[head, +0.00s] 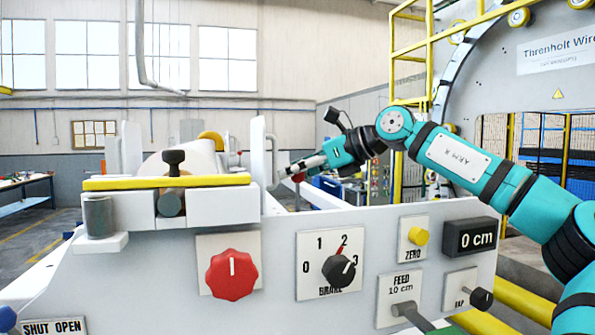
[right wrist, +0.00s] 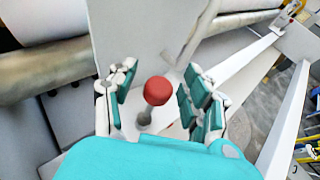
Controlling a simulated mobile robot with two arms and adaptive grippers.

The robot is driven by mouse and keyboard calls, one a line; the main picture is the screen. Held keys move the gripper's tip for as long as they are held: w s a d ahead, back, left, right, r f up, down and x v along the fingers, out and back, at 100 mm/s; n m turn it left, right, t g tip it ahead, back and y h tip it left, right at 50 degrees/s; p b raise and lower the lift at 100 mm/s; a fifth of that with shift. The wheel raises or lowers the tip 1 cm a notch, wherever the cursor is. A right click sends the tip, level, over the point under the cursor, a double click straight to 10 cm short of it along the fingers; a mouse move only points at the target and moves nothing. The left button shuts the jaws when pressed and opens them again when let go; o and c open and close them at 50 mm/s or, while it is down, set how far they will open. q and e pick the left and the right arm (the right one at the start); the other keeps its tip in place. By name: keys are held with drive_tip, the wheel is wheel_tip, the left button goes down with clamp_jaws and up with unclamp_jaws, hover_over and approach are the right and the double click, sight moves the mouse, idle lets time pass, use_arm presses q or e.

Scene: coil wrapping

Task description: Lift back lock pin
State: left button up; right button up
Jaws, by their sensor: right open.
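A pin with a red ball knob (right wrist: 157,91) and a short grey stem stands between the two fingers of my right gripper (right wrist: 156,80) in the right wrist view. The fingers are apart on either side, with a gap to the knob. I cannot tell for certain that it is the back lock pin. In the head view my right gripper (head: 290,172) reaches left behind the front panel, and a small red knob (head: 299,177) shows at its fingertips. A black-topped pin (head: 174,160) stands upright at the yellow-edged front bar (head: 130,183). My left gripper is not in view.
The front panel carries a red dial (head: 231,274), a black brake dial (head: 339,268), a yellow zero button (head: 420,236) and a feed lever (head: 410,315). White upright plates (head: 259,165) stand left of my right gripper. A large wire machine (head: 520,90) stands behind right.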

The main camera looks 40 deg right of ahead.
drive_tip(key=shift+w+d, duration=0.1)
drive_tip(key=shift+d, duration=0.1)
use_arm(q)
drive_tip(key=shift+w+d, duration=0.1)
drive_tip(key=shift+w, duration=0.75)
use_arm(e)
drive_tip(key=v, duration=1.2)
